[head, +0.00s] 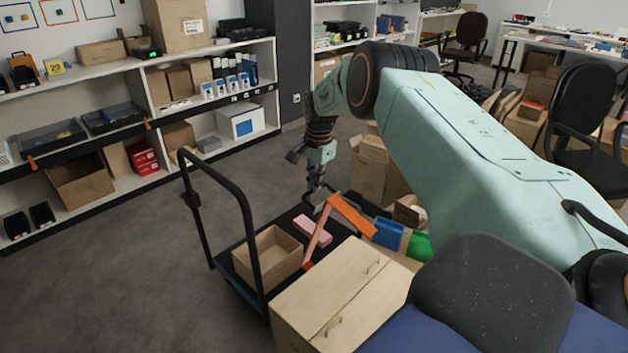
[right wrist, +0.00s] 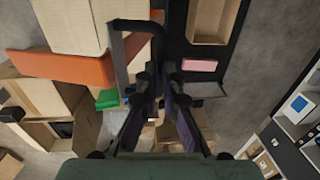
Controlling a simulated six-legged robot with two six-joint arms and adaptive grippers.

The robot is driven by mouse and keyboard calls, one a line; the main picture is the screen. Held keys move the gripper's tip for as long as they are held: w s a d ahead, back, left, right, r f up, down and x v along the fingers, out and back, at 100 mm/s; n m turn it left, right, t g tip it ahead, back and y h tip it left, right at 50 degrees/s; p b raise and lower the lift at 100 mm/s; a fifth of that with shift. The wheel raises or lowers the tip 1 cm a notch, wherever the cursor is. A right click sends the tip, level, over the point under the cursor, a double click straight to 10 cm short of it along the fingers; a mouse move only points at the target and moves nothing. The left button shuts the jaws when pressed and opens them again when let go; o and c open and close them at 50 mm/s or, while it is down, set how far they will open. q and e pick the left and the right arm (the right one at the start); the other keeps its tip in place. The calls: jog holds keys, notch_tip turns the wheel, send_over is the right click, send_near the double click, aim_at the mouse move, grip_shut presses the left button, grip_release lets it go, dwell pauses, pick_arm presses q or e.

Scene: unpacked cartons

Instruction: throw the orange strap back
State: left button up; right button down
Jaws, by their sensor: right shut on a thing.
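The orange strap (head: 350,215) rises to a peak beside my right gripper (head: 317,194). One band of it slopes down right and a narrower one slopes down to the big closed carton (head: 325,290). In the right wrist view, the strap (right wrist: 62,67) runs in from the left, and my right gripper (right wrist: 157,78) has its fingers close together. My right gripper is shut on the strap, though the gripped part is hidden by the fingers. My left gripper is not in view.
A black trolley (head: 228,273) with an upright handle (head: 250,220) carries an open carton (head: 268,258) and a pink block (head: 313,231). Blue (head: 388,234) and green (head: 419,246) items lie to the right. Shelves (head: 150,85) stand at the left; the floor before them is clear.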

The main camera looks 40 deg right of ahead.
jog(key=shift+s+a+f, duration=0.2)
jog(key=shift+s+f, duration=0.45)
jog(key=shift+f, duration=0.25)
jog(key=c, duration=1.6)
grip_release()
jog(key=shift+f+g, duration=0.1)
jog(key=shift+g, duration=0.2)
jog(key=shift+o, duration=1)
jog(key=shift+w+d+f, duration=0.2)
jog(key=shift+w+f, duration=0.05)
jog(key=shift+w, duration=0.15)
jog(key=shift+s+r, duration=0.1)
jog(key=shift+r, duration=0.2)
notch_tip(320, 180, up, 12)
jog(key=shift+s, duration=0.2)
